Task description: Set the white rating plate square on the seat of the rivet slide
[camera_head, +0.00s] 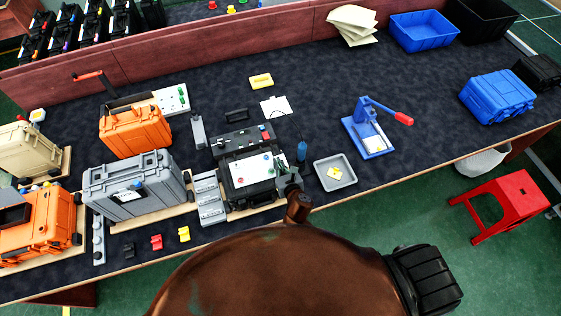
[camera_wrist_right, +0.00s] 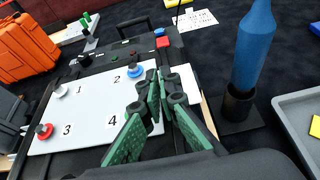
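A white plate with dark print (camera_head: 275,107) lies on the dark table behind the black test fixture; it also shows at the top of the right wrist view (camera_wrist_right: 192,20). I take it as the rating plate. A blue lever press with a red handle (camera_head: 368,128), likely the rivet slide, stands right of centre. A pale piece (camera_head: 372,143) shows on its base; its detail is too small to tell. My right gripper (camera_head: 284,174) is over the right edge of the numbered white panel (camera_head: 253,171). Its green-padded fingers (camera_wrist_right: 160,78) are close together with nothing visible between them. My left gripper is out of view.
A blue upright tool in a black holder (camera_wrist_right: 252,60) and a grey tray (camera_head: 335,175) with a yellow piece stand right of my gripper. Grey and orange cases (camera_head: 135,128) crowd the left. The table between the press and the blue case (camera_head: 497,96) is clear.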

